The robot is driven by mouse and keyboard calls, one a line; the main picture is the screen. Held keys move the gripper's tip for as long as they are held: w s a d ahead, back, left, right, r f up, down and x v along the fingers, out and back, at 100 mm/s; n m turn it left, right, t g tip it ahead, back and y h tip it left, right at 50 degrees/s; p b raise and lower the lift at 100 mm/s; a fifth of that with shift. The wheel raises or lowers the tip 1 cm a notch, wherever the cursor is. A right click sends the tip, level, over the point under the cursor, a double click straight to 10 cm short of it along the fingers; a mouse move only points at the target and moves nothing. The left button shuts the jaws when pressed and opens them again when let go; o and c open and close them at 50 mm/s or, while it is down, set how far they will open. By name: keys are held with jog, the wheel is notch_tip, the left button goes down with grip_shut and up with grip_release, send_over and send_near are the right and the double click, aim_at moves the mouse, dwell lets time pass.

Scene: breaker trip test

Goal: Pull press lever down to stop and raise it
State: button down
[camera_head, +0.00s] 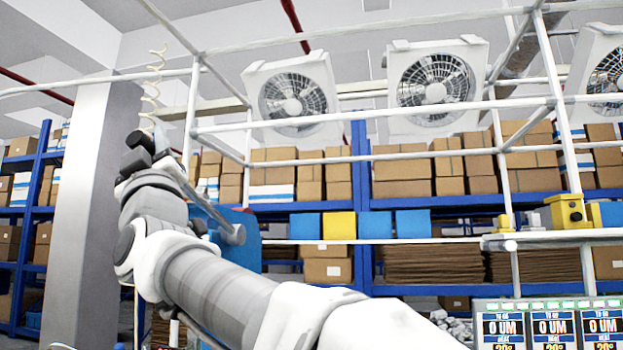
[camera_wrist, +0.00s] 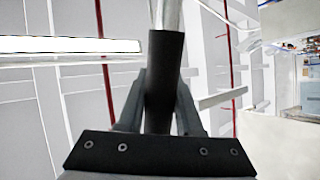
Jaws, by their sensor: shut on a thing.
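The press lever shows in the wrist view as a black grip (camera_wrist: 166,55) on a bright metal rod that runs out at the top edge. My gripper (camera_wrist: 160,100) has one finger on each side of the black grip and is shut on it. The lower end of the grip is between the fingers, above the dark bracket. In the head view my arm reaches up to the left, and my gripper (camera_head: 146,148) is high there, small and partly hidden by my wrist. A blue body (camera_head: 247,245), perhaps the press, is partly hidden behind my arm.
A white pipe frame (camera_head: 375,118) crosses the head view, with large fans (camera_head: 436,92) behind it. A grey pillar (camera_head: 75,200) stands at the left. Blue shelves with boxes (camera_head: 410,178) fill the back. A display panel (camera_head: 550,325) is at the lower right.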

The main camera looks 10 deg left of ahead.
jog(key=shift+a+f, duration=0.1)
jog(key=shift+f, duration=0.35)
jog(key=c, duration=0.6)
grip_release()
jog(key=shift+s, duration=0.1)
jog(key=shift+r, duration=0.1)
